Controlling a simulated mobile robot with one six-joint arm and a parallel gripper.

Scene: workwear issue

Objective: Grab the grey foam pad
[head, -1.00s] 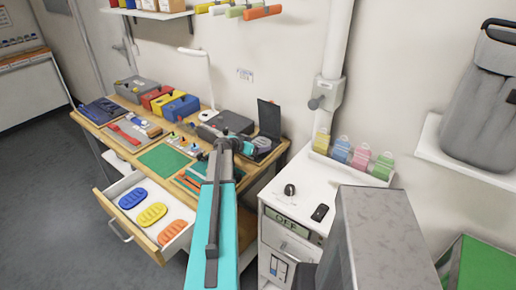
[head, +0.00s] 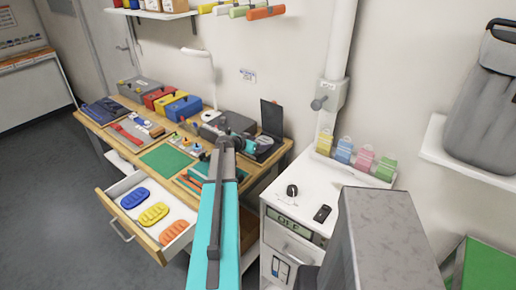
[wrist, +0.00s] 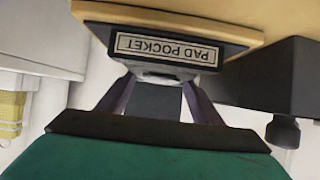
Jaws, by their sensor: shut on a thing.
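In the wrist view my gripper (wrist: 157,82) has its two dark fingers closed on a grey piece (wrist: 153,102), which looks like the grey foam pad. The far end of the pad meets the underside of a dark holder with a label reading "PAD POCKET" (wrist: 160,47), upside down in this view. I cannot tell how much of the pad is inside the pocket. In the head view my arm reaches over the workbench, and its end is beside a black item with an upright panel (head: 271,117). The fingers and pad are not discernible there.
The wooden workbench (head: 93,122) holds a green mat (head: 166,159), toolboxes (head: 182,106) and small tools. Its open drawer (head: 172,233) holds blue, yellow and orange pads. A white cabinet (head: 300,213) stands to the right, with coloured tags (head: 343,150) behind.

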